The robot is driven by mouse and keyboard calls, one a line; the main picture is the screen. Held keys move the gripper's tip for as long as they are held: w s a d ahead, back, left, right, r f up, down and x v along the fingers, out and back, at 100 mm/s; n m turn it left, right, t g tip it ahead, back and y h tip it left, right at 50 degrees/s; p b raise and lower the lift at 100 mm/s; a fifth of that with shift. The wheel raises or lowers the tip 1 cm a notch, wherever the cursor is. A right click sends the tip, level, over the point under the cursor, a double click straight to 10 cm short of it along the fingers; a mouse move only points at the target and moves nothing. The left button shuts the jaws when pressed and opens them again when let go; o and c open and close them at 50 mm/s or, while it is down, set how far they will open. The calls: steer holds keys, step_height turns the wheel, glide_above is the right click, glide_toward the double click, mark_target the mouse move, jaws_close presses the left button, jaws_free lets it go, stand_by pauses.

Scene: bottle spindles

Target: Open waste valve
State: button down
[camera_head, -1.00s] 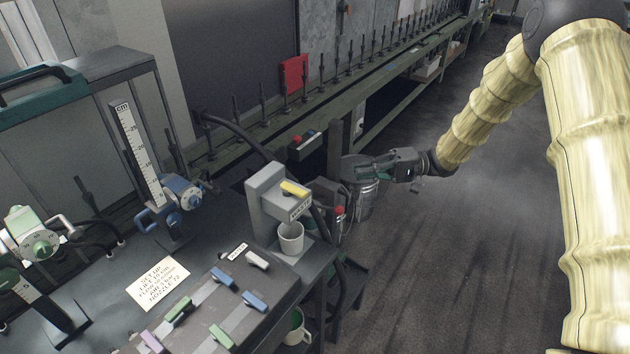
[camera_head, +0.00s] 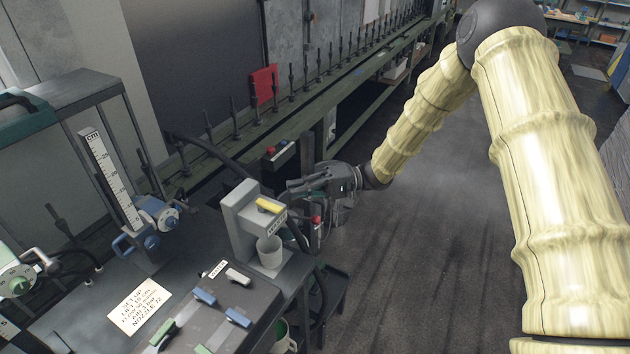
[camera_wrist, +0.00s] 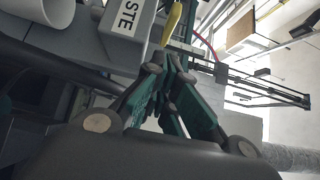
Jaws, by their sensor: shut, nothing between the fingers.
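The waste valve is a grey block (camera_head: 240,212) with a yellow lever (camera_head: 270,205) on its front and a white label below it. The lever lies nearly flat, slightly tilted. In the wrist view the yellow lever (camera_wrist: 172,24) shows partly, beside the label (camera_wrist: 128,17) ending in "STE". My gripper (camera_head: 292,186) is just right of and behind the valve, pointing left. Its fingers are closed together and empty. In the wrist view the fingertips (camera_wrist: 167,66) are close below the yellow lever; I cannot tell whether they touch it.
A white cup (camera_head: 269,250) stands under the valve; it also shows in the wrist view (camera_wrist: 42,10). A dark hose (camera_head: 215,152) arches behind. A panel with several coloured levers (camera_head: 205,297) lies in front. Open floor (camera_head: 420,260) is to the right.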

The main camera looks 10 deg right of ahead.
mark_target(268, 202)
steer(key=s+a, duration=0.1)
steer(key=s+a+p, duration=0.1)
steer(key=s, duration=0.1)
